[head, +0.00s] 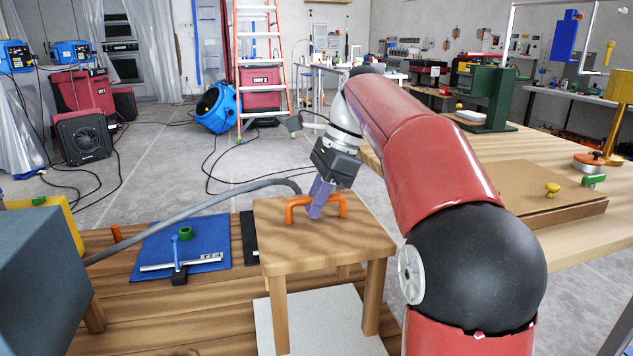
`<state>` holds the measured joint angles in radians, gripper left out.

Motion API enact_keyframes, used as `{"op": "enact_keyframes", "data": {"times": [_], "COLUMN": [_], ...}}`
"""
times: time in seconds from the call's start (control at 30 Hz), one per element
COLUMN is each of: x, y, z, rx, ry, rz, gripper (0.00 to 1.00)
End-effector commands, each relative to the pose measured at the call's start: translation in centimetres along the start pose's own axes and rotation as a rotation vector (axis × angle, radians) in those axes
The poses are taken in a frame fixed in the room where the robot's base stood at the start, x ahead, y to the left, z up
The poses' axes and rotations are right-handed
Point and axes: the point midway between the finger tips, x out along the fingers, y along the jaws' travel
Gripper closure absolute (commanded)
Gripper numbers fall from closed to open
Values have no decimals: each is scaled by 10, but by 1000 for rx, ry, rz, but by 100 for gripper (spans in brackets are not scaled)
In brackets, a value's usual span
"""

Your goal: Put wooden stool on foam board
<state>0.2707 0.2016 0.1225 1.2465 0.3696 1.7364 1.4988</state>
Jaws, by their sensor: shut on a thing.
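The wooden stool (345,245) has a square top, straight legs and an orange handle (291,207) on top. My gripper (316,212) comes down from above and is shut on the orange handle. The foam board (312,325) is a pale, flat sheet on the wooden surface beneath the stool. The stool is upright, with its front legs in front of or over the board. The feet are partly hidden or out of frame, so I cannot tell whether they touch it.
A blue mat (180,247) with a tool and a green ring lies left of the stool. A grey box (40,285) with a grey hose (200,210) stands at the left. A wooden workbench (540,160) is at the right. The floor behind has cables and a ladder (262,70).

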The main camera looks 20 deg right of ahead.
Motion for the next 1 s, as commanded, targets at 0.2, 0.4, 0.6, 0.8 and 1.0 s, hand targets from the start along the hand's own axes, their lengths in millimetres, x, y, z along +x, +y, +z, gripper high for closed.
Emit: {"op": "enact_keyframes", "data": {"times": [0.2,0.4,0.6,0.8,1.0], "x": [23,36,60,65,65], "y": [0,0,0,0,0], "z": [-10,-15,-24,-26,-27], "rx": [0,0,0,-2,-1], "ry": [-1,-1,-1,0,0], "rz": [-4,-4,-3,-6,-5], "gripper": [100,100,100,100,100]}}
